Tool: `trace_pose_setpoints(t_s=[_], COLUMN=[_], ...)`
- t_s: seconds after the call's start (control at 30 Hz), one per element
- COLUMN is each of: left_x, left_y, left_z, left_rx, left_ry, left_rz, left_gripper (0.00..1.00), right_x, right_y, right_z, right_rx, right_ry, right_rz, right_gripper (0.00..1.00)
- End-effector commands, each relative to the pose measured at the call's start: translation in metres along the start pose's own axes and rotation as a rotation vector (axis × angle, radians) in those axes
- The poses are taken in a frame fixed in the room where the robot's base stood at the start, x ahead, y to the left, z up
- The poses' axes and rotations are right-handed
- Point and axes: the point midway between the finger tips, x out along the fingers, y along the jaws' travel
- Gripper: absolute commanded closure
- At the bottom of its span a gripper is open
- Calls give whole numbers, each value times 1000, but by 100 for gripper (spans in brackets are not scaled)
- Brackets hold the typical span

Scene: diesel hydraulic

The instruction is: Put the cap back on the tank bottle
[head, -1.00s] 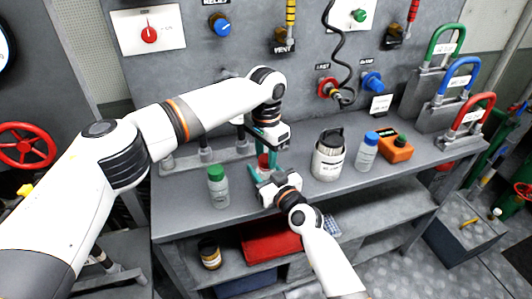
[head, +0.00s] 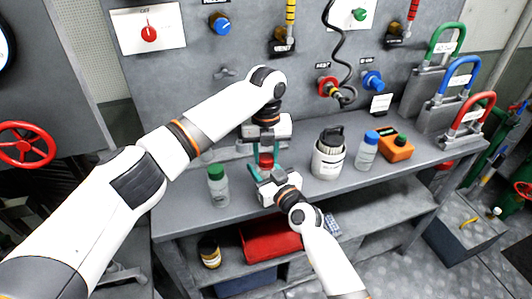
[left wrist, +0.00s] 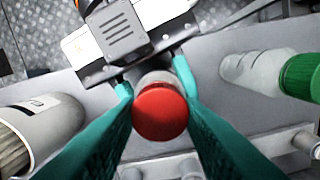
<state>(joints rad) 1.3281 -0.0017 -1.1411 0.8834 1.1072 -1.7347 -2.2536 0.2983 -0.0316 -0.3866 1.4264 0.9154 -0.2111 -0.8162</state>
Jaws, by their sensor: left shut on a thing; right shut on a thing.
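The red cap (head: 266,160) is between the teal fingers of my left gripper (head: 267,166), which points down from above. In the left wrist view the cap (left wrist: 160,112) shows its round top between the two fingers. The tank bottle (left wrist: 155,77) is right under the cap, pale and mostly hidden by it. My right gripper (head: 267,180) is shut on the bottle from the front side, low over the bench; its jaws show on both sides of the bottle in the left wrist view. I cannot tell whether the cap is seated or just above the neck.
A green-capped bottle (head: 218,186) stands close left on the bench (head: 330,190). A white canister (head: 328,158), a blue-capped bottle (head: 366,152) and an orange box (head: 396,150) stand to the right. The wall panel with knobs and hoses is behind.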

Motion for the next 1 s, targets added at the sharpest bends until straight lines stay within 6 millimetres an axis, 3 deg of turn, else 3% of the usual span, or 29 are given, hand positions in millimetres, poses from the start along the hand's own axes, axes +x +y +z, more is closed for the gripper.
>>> trace_pose_setpoints(t_s=[0.1,0.3,0.67,0.7,0.8,1.0], left_x=[0,0,0,0,0,0], left_y=[0,0,0,0,0,0], left_z=[-1,-1,-1,-1,-1,0], left_rx=[245,502,542,542,541,541], left_ry=[2,3,3,3,3,2], left_rz=[0,-1,-1,-1,-1,-1], left_gripper=[86,86,86,59,44,44], right_x=[0,0,0,0,0,0], right_y=[0,0,0,0,0,0], right_z=[-1,-1,-1,-1,-1,-1], right_rx=[0,0,0,0,0,0], right_ry=[2,2,2,2,2,2], right_rz=[0,0,1,1,1,1], right_gripper=[100,100,100,100,100,100])
